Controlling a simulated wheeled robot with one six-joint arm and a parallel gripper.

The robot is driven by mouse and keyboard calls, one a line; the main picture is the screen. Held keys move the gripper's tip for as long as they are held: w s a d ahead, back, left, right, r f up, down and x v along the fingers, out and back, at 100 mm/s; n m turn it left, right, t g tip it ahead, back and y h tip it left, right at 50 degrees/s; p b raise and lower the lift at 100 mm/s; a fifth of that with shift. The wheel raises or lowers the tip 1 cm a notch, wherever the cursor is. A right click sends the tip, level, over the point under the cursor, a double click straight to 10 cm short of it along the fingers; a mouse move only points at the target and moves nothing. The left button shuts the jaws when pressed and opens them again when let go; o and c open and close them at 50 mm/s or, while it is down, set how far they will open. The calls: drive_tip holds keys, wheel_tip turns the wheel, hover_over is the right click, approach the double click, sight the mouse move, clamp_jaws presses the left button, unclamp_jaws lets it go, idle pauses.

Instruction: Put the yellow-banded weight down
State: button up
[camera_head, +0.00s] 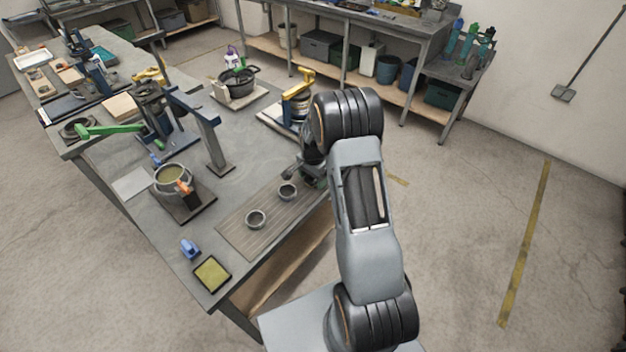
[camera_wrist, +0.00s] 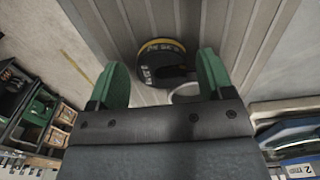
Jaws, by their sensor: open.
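The yellow-banded weight (camera_wrist: 160,68) is dark, round and lettered, with a yellow band along its upper rim in the wrist view. It appears to stand on a grey ribbed mat (camera_wrist: 220,30). My gripper (camera_wrist: 163,75) is open, its two green fingers apart to the left and right of the weight, with visible gaps on both sides. The gripper body hides the lower part of that view. In the head view my gripper (camera_head: 303,171) is at the mat's far right end, largely hidden by my arm, and I cannot make out the weight there.
Two small grey ring-like pieces, one nearer (camera_head: 256,219) and one farther (camera_head: 288,191), stand on the mat. A pot (camera_head: 172,178) on a base, a blue item (camera_head: 190,249) and a yellow-topped pad (camera_head: 212,274) are to the left. A yellow-handled device (camera_head: 298,98) stands behind.

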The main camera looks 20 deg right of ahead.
drive_tip(key=c, duration=1.1)
drive_tip(key=shift+c, duration=0.3)
drive_tip(key=shift+r, duration=0.15)
